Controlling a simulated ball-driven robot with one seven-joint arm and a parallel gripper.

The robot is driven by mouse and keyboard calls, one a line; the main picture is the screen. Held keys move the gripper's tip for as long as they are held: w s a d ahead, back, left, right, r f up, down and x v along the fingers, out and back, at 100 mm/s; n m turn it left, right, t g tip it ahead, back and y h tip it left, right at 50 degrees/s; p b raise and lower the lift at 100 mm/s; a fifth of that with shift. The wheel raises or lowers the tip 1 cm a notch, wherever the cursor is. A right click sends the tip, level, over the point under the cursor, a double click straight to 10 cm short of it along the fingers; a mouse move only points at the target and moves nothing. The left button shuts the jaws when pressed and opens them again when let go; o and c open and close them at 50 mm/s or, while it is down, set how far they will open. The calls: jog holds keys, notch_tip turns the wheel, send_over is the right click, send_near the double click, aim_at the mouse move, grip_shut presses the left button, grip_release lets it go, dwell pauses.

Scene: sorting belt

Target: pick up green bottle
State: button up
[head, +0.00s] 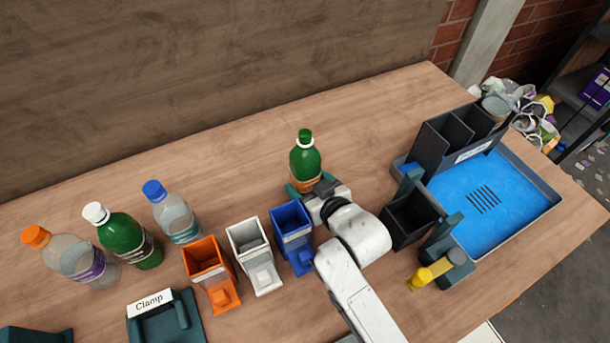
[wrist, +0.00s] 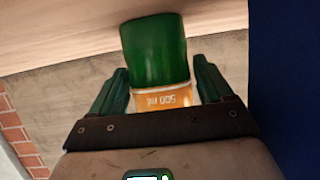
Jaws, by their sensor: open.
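A green bottle (head: 305,157) with a green cap and an orange label stands upright on the table, behind the blue bin. My gripper (head: 308,187) is low at this bottle, with its teal fingers on either side of the label. In the wrist view the green bottle (wrist: 155,52) sits between the two open fingers of my gripper (wrist: 161,70). A narrow gap shows beside the left finger; contact on the right is unclear. A second green bottle (head: 125,240) with a white cap stands at the left.
Orange (head: 207,258), white (head: 248,240) and blue (head: 291,222) bins stand left of my arm. Clear bottles with orange (head: 80,260) and blue (head: 175,218) caps stand further left. A black bin (head: 410,222) and blue tray (head: 535,205) are right. The table behind the bottle is clear.

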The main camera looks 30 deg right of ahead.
jog(key=shift+w+f, duration=0.1)
jog(key=shift+w, duration=0.2)
jog(key=shift+c, duration=0.3)
jog(key=c, duration=0.7)
